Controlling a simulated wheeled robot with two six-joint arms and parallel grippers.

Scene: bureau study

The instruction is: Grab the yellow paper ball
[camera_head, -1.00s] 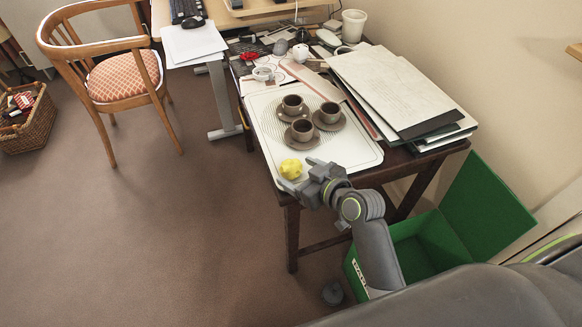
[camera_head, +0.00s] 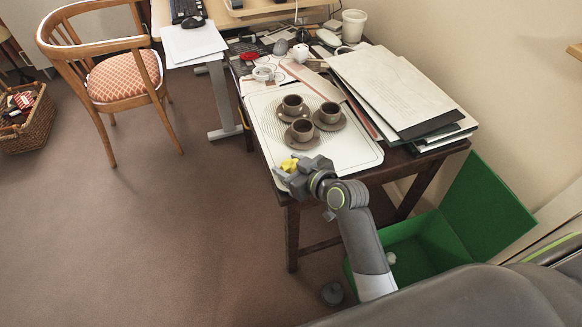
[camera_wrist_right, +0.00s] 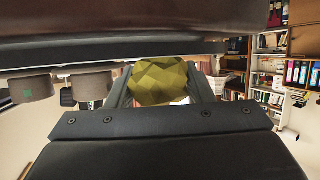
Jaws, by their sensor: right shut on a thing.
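The yellow paper ball (camera_head: 289,164) is at the near left corner of the white tray (camera_head: 352,157) on the dark wooden table. My right gripper (camera_head: 287,172) is shut on the ball and partly covers it in the head view. In the right wrist view the crumpled, faceted ball (camera_wrist_right: 158,82) sits between the two fingers of the right gripper (camera_wrist_right: 160,88). I cannot tell whether the ball still touches the tray. My left gripper is not in view.
Three brown cups on saucers (camera_head: 301,130) stand on the tray just beyond the gripper. A stack of large boards (camera_head: 393,88) lies to the right. An open green box (camera_head: 487,207) is on the floor beside the table. Open floor (camera_head: 150,230) lies to the left.

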